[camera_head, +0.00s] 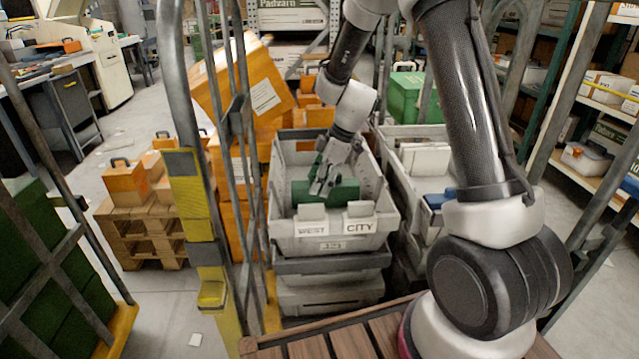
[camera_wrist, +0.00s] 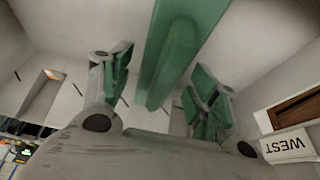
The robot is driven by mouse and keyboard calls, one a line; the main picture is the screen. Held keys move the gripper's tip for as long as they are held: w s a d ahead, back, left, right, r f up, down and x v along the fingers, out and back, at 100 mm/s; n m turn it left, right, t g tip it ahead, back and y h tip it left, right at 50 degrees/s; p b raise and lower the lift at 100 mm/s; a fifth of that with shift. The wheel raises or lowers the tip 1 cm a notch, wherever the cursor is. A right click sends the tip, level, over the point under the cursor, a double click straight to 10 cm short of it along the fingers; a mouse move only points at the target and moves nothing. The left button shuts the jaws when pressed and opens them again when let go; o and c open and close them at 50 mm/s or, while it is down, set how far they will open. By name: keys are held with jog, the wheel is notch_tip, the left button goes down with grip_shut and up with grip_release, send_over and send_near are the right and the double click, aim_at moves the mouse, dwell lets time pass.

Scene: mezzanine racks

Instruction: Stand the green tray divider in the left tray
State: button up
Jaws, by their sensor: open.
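The left tray (camera_head: 333,243) is a grey tote on top of a stack, with WEST and CITY cards on its near rim. The green tray divider (camera_head: 346,190) is inside it, running across the width and appearing upright. Its lower edge is hidden behind the near wall. My gripper (camera_head: 322,184) reaches down into the tray at the divider. In the wrist view the divider (camera_wrist: 178,45) passes between the two spread fingers of my gripper (camera_wrist: 160,68), with gaps on both sides. The WEST card (camera_wrist: 288,145) shows at the lower right.
A second grey tray (camera_head: 415,136) stands close on the right, with white and blue items in it. Orange boxes (camera_head: 255,85) are stacked behind and left. A metal cage post (camera_head: 180,120) stands at the left. A green crate (camera_head: 405,97) is behind the right tray.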

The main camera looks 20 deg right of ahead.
jog(key=v, duration=1.2)
jog(key=shift+s+r, duration=0.15)
jog(key=shift+r, duration=0.2)
jog(key=s+d+r+m+t+h, duration=0.1)
jog(key=s+d+r+m, duration=0.2)
jog(key=s, duration=0.6)
jog(key=s+d+r+m+t+h, duration=0.1)
jog(key=s+d+r+m+h, duration=0.1)
jog(key=s+d+r+m, duration=0.2)
jog(key=s+d+r+m+t+h, duration=0.1)
jog(key=s+d+r+m, duration=0.2)
jog(key=s+m, duration=0.5)
jog(key=s+r, duration=0.1)
jog(key=s, duration=0.6)
jog(key=shift+d+m, duration=0.2)
jog(key=shift+m, duration=0.2)
